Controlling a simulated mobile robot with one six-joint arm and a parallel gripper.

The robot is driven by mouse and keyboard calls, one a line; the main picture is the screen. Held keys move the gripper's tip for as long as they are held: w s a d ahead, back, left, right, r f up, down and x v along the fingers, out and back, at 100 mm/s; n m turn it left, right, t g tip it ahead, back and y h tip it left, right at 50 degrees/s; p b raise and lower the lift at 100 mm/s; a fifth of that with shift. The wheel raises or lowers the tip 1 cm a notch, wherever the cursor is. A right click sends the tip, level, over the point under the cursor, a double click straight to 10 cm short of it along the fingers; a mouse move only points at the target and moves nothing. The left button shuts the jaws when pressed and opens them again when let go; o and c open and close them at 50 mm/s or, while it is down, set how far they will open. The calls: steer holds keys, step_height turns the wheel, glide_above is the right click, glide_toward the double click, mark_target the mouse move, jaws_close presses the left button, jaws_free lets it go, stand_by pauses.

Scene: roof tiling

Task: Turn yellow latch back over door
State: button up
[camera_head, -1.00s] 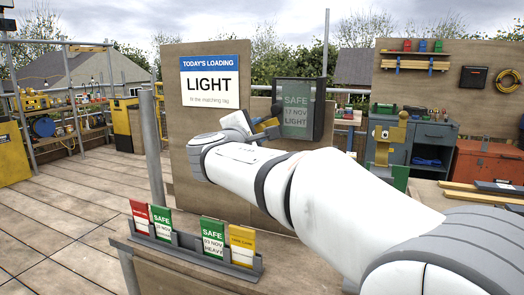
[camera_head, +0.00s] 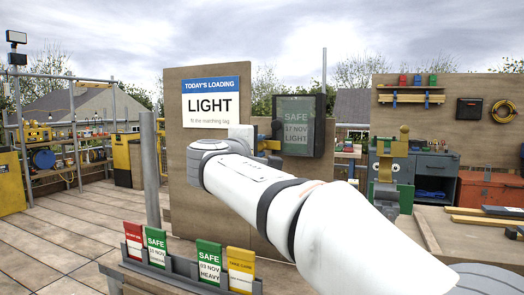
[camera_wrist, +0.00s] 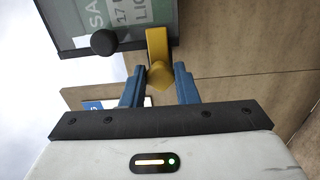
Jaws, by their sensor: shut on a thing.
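The yellow latch (camera_wrist: 158,50) shows in the wrist view with its knob between my gripper's two blue fingers (camera_wrist: 160,86). The latch's flat arm reaches onto the dark frame of the door (camera_wrist: 72,45). In the head view the glazed door (camera_head: 303,125) stands upright on the board, with a green "SAFE 17 NOV LIGHT" tag behind it. There the latch (camera_head: 270,145) lies roughly level at the door's left edge, partly hidden by my gripper (camera_head: 268,138). My gripper is shut on the latch. A round dark knob (camera_wrist: 104,42) is on the door frame.
A "LIGHT" loading sign (camera_head: 211,101) is on the board left of the door. A rack (camera_head: 180,268) with several coloured tags stands in front, below my arm. A workbench (camera_head: 435,240) is at the right.

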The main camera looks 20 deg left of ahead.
steer(key=shift+f, duration=0.1)
steer(key=o, duration=1)
steer(key=shift+c, duration=0.2)
steer(key=s, duration=0.7)
steer(key=shift+s+a+p, duration=0.3)
steer(key=shift+s+p, duration=0.05)
steer(key=shift+s, duration=0.05)
